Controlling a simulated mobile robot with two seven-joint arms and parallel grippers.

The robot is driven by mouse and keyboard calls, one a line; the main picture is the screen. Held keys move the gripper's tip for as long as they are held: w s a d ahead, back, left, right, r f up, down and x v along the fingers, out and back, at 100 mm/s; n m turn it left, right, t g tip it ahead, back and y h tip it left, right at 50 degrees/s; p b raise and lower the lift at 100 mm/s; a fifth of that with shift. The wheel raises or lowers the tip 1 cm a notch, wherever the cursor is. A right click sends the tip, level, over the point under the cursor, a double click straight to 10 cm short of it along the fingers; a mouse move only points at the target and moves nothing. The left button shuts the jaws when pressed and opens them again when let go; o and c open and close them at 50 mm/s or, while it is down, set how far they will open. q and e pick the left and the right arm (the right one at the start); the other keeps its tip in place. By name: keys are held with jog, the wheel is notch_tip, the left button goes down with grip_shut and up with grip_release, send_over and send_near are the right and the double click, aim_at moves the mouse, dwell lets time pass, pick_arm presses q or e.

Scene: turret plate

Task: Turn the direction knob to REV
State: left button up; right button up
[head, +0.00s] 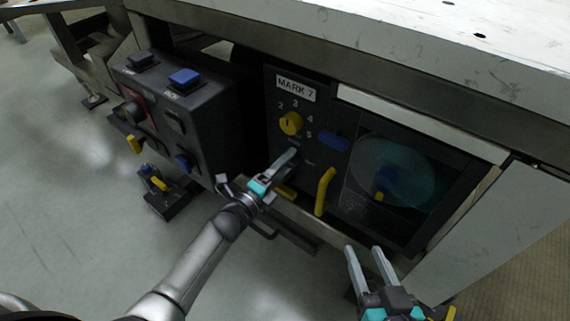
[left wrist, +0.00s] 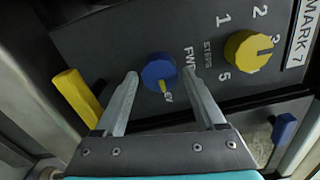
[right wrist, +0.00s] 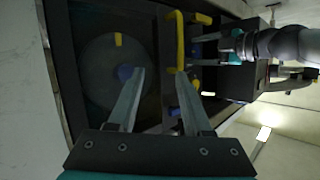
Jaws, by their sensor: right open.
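The direction knob (left wrist: 160,72) is a round blue knob with a yellow pointer mark, between the FWD label and a partly hidden label reading "EV". Its mark points down in the left wrist view, toward the "EV" letters. My left gripper (left wrist: 160,76) is open, with one finger on each side of the knob and small gaps visible. In the head view my left gripper (head: 287,156) reaches the panel below the yellow dial and hides the knob. My right gripper (head: 363,249) is open and empty, low in front of the cabinet; it also shows in the right wrist view (right wrist: 157,75).
A yellow numbered dial (head: 290,123) sits above, under the MARK 7 plate (head: 296,88). A yellow handle (head: 325,191) and a dark window with a disc (head: 390,172) are to the right. A control box (head: 180,118) with buttons stands left.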

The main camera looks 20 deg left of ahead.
pick_arm(q)
jog(key=shift+o, duration=0.9)
jog(key=shift+p+v, duration=0.4)
jog(key=shift+v, duration=0.45)
jog(key=p+v, duration=0.4)
jog(key=v, duration=0.9)
jog(key=shift+s, duration=0.25)
pick_arm(e)
jog(key=s+d+g+h, duration=0.4)
jog(key=s+d+g, duration=0.2)
jog(key=d+g, duration=0.2)
jog(key=shift+d+f+m, duration=0.25)
jog(key=shift+d+m, duration=0.05)
jog(key=shift+d, duration=0.4)
pick_arm(q)
jog(key=shift+a+r, duration=0.1)
jog(key=shift+r, duration=0.05)
